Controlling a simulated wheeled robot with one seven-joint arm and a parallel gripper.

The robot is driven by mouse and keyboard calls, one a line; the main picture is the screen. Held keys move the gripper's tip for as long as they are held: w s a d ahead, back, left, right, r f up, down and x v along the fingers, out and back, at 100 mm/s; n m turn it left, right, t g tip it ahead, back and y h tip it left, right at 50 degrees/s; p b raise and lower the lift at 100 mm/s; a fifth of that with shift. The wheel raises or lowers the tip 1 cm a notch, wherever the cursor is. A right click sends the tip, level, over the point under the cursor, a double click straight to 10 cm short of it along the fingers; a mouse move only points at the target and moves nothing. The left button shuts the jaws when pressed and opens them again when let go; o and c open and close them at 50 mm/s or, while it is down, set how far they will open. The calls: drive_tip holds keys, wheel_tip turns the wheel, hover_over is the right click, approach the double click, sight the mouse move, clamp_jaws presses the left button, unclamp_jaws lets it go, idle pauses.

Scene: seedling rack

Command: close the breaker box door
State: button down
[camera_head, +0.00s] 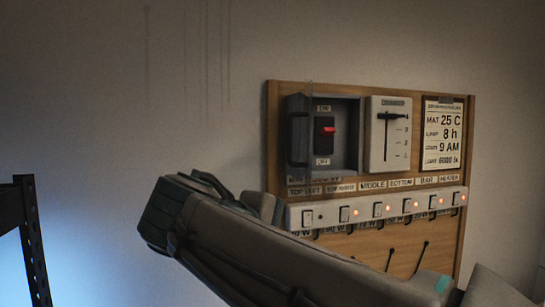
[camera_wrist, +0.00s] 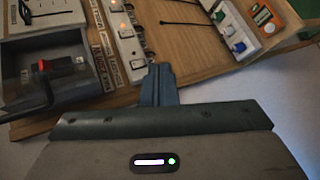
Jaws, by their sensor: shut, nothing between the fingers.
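The grey breaker box (camera_head: 345,105) is mounted on the upper left of a wooden board. Its inside shows, with a red-tipped switch lever (camera_head: 328,129), so the door stands open. The door (camera_head: 297,115) appears almost edge-on at the box's left side, with a dark bar handle (camera_head: 298,140). In the wrist view the box (camera_wrist: 75,85) is at the left, and the dark handle (camera_wrist: 30,112) crosses its lower side. My gripper (camera_wrist: 158,72) is shut and empty, its tips near the end of the switch strip, apart from the door. In the head view my arm hides the fingertips.
A white slider panel (camera_head: 390,135) sits right of the box. The switch strip (camera_head: 385,208) with lit orange lamps runs below. A label card (camera_head: 443,135) is at the upper right. A dark metal rack (camera_head: 30,240) stands at the far left. The wall left of the board is bare.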

drive_tip(key=s+a+r+t+h, duration=0.1)
drive_tip(key=s+a+r+t, duration=0.1)
drive_tip(key=a+r, duration=0.5)
drive_tip(key=s+a+r+t+h, duration=0.1)
drive_tip(key=s+a+r+t, duration=0.2)
drive_tip(key=r, duration=0.6)
drive_tip(key=s+d+p+x, duration=0.1)
drive_tip(key=p+x, duration=0.1)
drive_tip(key=x, duration=1)
drive_tip(key=shift+w+d, duration=0.35)
drive_tip(key=shift+d, duration=0.05)
drive_tip(key=shift+s+r, duration=0.1)
